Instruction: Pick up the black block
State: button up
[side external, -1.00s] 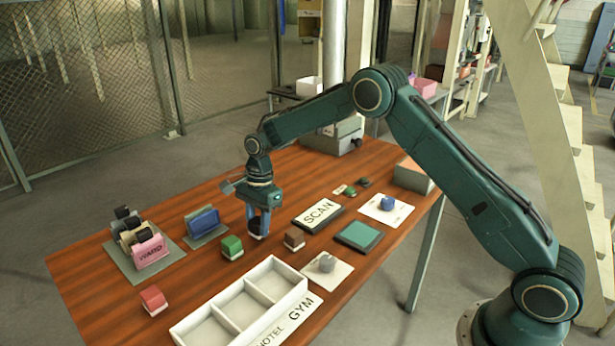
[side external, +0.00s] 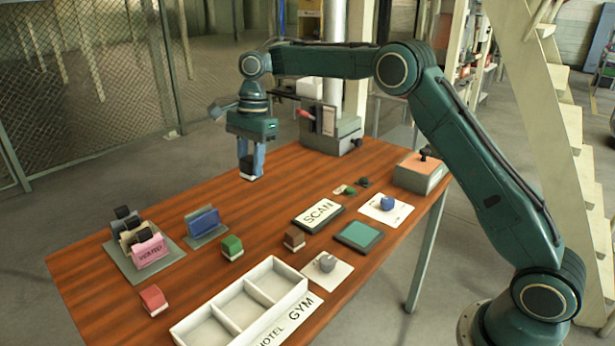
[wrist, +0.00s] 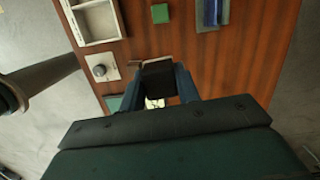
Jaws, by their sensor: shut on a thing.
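The black block (wrist: 158,80) is between the two blue-grey fingers of my gripper (wrist: 158,88) in the wrist view, and the fingers are shut on it. In the side view my gripper (side external: 250,165) points down and is raised above the table's far part. The block (side external: 248,170) shows there between the fingertips as a dark piece with a pale lower edge, clear of the wooden table (side external: 130,285).
A green block (side external: 232,247), a brown block (side external: 294,238) and a red block (side external: 153,299) stand on the table. A white compartment tray (side external: 245,300) is at the front. A card holder (side external: 150,250), a blue holder (side external: 204,222) and a SCAN pad (side external: 318,214) lie around. A grey machine (side external: 335,135) stands at the back.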

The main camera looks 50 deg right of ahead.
jog(key=shift+d+r, duration=0.1)
jog(key=shift+r, duration=0.55)
dwell(0.4)
jog(key=shift+s+d+r, duration=0.1)
jog(key=shift+d+r, duration=0.05)
jog(key=shift+s+d+r+m, duration=0.15)
jog(key=shift+s+d+m, duration=0.05)
jog(key=shift+d+m, duration=0.2)
jog(key=s+d+r+m+t, duration=0.1)
jog(key=s+d+r+m, duration=0.1)
jog(key=s+d+m, duration=0.6)
jog(key=m+h, duration=0.1)
jog(key=m, duration=0.5)
send_over(358, 233)
jog(key=shift+s+f+t, duration=0.3)
jog(key=shift+s+f, duration=0.05)
jog(key=shift+f, duration=0.1)
jog(key=shift+f, duration=0.1)
jog(key=shift+n, duration=0.3)
notch_tip(358, 233, down, 20)
jog(key=shift+r, duration=0.1)
